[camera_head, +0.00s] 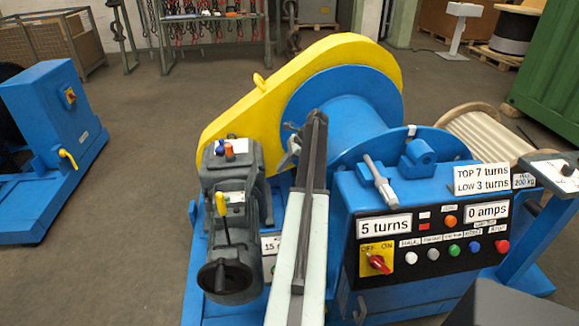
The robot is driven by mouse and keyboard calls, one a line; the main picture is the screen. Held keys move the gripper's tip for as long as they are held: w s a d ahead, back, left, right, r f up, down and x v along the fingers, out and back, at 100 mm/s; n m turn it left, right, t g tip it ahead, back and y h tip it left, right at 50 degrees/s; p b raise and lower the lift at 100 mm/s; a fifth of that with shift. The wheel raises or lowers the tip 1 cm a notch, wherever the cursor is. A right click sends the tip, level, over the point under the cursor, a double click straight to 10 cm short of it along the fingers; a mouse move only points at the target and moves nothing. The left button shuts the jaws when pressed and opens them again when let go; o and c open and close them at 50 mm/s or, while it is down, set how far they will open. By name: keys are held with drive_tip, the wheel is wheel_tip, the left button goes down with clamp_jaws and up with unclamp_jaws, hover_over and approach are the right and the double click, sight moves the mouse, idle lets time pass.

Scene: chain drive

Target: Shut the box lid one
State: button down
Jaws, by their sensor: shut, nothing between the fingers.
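My gripper (316,122) is at the far end of my raised arm, in front of the blue drum (352,100). It is shut and seems empty. No part is clearly marked as box lid one, so I cannot tell which it is or whether it is open. The blue control box (343,222) stands right of my arm, with a black panel of buttons and a red switch. A grey gear unit (233,185) with a yellow lever stands left of my arm, apart from the gripper in the picture.
A yellow chain guard (262,100) rises behind the gear unit. A blue machine (55,140) stands at left, a green container (550,80) at right. Floor between the machines at left is clear.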

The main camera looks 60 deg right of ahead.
drive_tip(key=w+a+p, duration=0.1)
drive_tip(key=w+a+r+p, duration=0.1)
drive_tip(key=w, duration=0.1)
drive_tip(key=shift+w+a+r, duration=0.1)
drive_tip(key=shift+a, duration=0.05)
